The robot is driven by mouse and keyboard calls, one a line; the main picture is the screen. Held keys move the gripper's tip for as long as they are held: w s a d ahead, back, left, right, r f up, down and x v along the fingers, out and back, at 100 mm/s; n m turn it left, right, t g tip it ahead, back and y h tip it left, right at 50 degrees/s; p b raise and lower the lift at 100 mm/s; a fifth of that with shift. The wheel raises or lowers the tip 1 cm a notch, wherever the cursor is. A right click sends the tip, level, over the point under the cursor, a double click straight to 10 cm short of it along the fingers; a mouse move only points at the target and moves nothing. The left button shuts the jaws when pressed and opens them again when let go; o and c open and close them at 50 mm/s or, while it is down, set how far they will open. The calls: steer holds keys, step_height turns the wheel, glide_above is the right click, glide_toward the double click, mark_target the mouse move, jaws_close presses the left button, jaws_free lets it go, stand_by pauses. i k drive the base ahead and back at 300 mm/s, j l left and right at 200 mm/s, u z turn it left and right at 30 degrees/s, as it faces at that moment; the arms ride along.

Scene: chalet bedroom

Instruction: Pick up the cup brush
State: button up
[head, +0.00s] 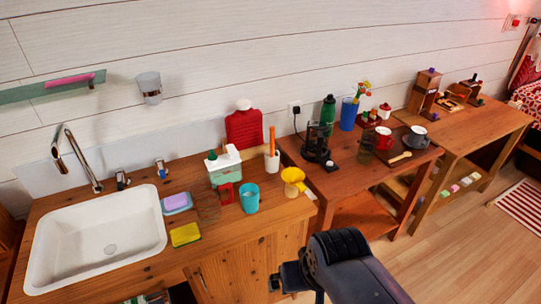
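I cannot single out the cup brush with certainty. An upright orange handle (271,138) stands in a white holder (272,161) on the wooden sink counter, against the wall side; it may be the brush, and its lower end is hidden in the holder. My gripper (284,281) shows small and dark at the lower middle, in front of the counter and well apart from the holder. Its fingers are not clear, so its opening cannot be told. My dark arm reaches in from the bottom edge.
The sink (98,240) fills the counter's left. A teal cup (250,197), a yellow funnel-like object (293,180), a yellow sponge (185,235) and a white-green caddy (224,170) crowd the counter. A red bottle (243,126) stands behind. Floor (475,240) is open at right.

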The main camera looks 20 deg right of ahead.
mark_target(272, 127)
steer(key=i+j+z, duration=0.2)
steer(key=i, duration=0.25)
steer(key=i+z, duration=0.2)
steer(key=i, duration=0.25)
steer(key=j, duration=0.1)
